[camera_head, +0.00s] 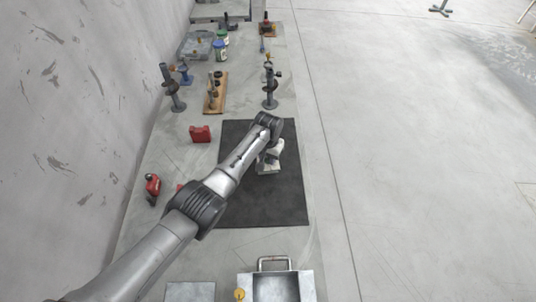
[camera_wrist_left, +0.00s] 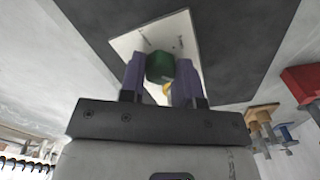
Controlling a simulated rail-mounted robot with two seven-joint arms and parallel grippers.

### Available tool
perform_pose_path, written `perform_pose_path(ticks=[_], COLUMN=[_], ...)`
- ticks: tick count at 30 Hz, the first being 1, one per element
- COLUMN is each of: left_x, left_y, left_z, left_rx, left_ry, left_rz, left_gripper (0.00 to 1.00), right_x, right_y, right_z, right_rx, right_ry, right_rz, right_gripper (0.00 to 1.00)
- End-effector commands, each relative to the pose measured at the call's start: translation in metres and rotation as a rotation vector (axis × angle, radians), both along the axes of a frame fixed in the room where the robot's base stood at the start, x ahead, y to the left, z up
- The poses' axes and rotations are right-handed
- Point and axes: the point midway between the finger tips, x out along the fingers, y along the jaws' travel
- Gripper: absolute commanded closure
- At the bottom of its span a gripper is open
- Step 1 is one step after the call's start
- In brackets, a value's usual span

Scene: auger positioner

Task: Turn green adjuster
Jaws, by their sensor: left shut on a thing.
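The green adjuster (camera_wrist_left: 160,66) is a dark green knob, seen in the left wrist view on a pale plate (camera_wrist_left: 180,35). My left gripper (camera_wrist_left: 160,72) has its two purple fingers shut on the adjuster, one on each side. A small yellow part (camera_wrist_left: 167,91) shows just beside the knob. In the head view my left arm reaches in from the lower left to a whitish device (camera_head: 268,164) on the black mat (camera_head: 285,205). There my wrist hides the adjuster and fingers. My right gripper is not in view.
A red box (camera_head: 200,134) and a red can (camera_head: 152,185) stand left of the mat. Dark stands (camera_head: 270,88) and a wooden board (camera_head: 215,93) with parts are beyond it. A metal tray (camera_head: 276,288) is at the near edge. The mat's lower right is clear.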

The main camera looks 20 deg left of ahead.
Motion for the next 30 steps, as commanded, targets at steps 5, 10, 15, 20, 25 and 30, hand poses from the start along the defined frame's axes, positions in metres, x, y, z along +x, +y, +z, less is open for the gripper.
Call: perform_pose_path(ticks=[5,10,15,20,25,30], left_x=[0.0,0.0,0.0,0.0,0.0,0.0], left_y=[-0.001,-0.001,-0.001,-0.001,0.0,0.0], left_z=[0.003,0.002,0.002,0.002,0.001,0.0], left_rx=[-0.001,-0.002,-0.001,0.0,0.0,0.0], left_ry=[0.001,0.001,0.0,0.0,0.0,0.0], left_rz=[0.168,0.331,0.492,0.643,0.806,0.967], left_gripper=[0.93,0.93,0.93,0.93,0.93,0.93], right_x=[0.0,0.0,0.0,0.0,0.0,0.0], right_y=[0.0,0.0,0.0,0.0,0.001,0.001], right_z=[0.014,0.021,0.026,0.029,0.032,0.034], right_rx=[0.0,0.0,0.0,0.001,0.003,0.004], right_ry=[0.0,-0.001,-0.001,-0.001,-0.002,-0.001], right_rz=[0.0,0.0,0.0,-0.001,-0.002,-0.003], right_gripper=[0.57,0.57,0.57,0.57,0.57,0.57])
